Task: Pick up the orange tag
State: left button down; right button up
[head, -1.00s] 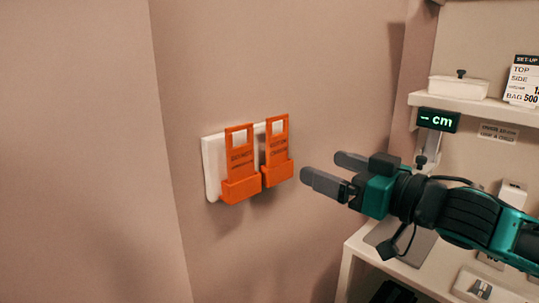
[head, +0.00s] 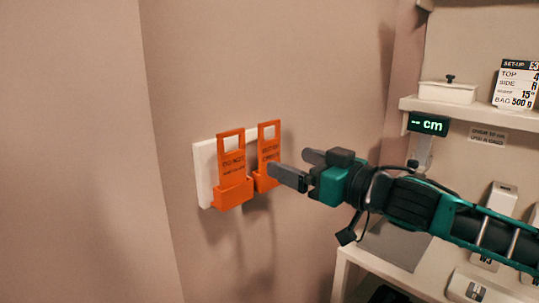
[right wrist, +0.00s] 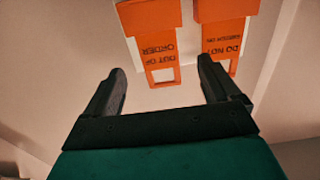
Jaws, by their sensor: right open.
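Two orange tags hang side by side on a white wall plate (head: 203,165). The left tag (head: 232,170) and the right tag (head: 268,155) each have a square hole at the top and dark print. In the right wrist view they appear upside down: the one reading "OUT OF ORDER" (right wrist: 158,45) lies between and beyond the fingertips, and the "DO NOT" one (right wrist: 228,38) is partly behind the right-hand finger. My right gripper (head: 287,164) is open and empty, just right of the right tag; I see no contact. My left gripper is not in view.
A shelf unit stands on the right, with a lidded white box (head: 447,92), a set-up sign (head: 516,84) and a green "cm" display (head: 428,124). Its lower counter (head: 362,255) lies below my right arm. The wall left of the tags is bare.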

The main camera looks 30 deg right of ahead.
aim_at(271, 156)
jog(key=shift+w+a, duration=0.2)
jog(key=shift+w, duration=0.15)
jog(key=shift+w, duration=0.1)
jog(key=shift+p+x, duration=0.7)
jog(key=shift+x, duration=1.2)
jog(key=shift+w+a+f, duration=0.1)
jog(key=shift+w+f, duration=0.1)
jog(key=shift+w, duration=0.4)
jog(key=shift+c, duration=0.4)
jog(key=c, duration=1)
